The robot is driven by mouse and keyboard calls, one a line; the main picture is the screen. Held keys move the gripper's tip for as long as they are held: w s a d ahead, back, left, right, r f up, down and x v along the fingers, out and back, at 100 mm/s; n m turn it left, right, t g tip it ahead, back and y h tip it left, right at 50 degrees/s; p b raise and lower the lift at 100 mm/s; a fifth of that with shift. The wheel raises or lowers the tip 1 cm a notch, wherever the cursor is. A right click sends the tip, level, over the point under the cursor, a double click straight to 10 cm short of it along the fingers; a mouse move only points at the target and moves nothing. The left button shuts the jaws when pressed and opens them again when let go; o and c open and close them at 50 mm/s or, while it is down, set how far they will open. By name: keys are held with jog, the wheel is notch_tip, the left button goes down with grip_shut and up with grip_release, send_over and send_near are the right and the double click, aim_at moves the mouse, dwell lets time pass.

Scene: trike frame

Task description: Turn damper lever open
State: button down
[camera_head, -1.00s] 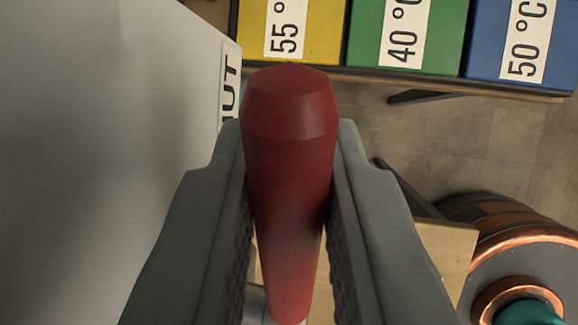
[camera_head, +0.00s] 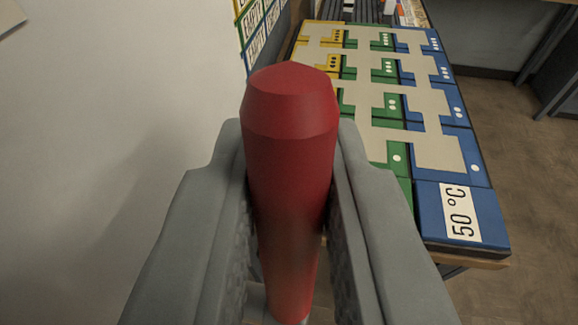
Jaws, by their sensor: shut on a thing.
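A red lever handle (camera_head: 290,150) with a faceted, rounded end stands upright in the middle of the view. My gripper (camera_head: 290,185) is shut on it, with one grey finger on each side of the handle. The handle's end sticks out past the fingertips. The lever's lower part and its pivot are mostly hidden between the fingers and by the bottom edge of the view.
A pale wall or panel (camera_head: 110,150) fills the left side. At right is a table with yellow, green and blue marked sections, including a blue block (camera_head: 462,215) labelled 50 °C. Bare floor (camera_head: 535,160) shows at far right.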

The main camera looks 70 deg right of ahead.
jog(key=shift+a+r+t+h, duration=0.1)
jog(key=shift+a+t+h, duration=0.3)
jog(key=shift+a+h, duration=0.7)
jog(key=shift+d+h, duration=0.2)
jog(key=shift+h, duration=0.1)
jog(key=c, duration=1.4)
grip_release()
jog(key=shift+a, duration=0.15)
jog(key=v, duration=1.7)
jog(key=shift+s+a, duration=0.1)
jog(key=shift+a, duration=0.05)
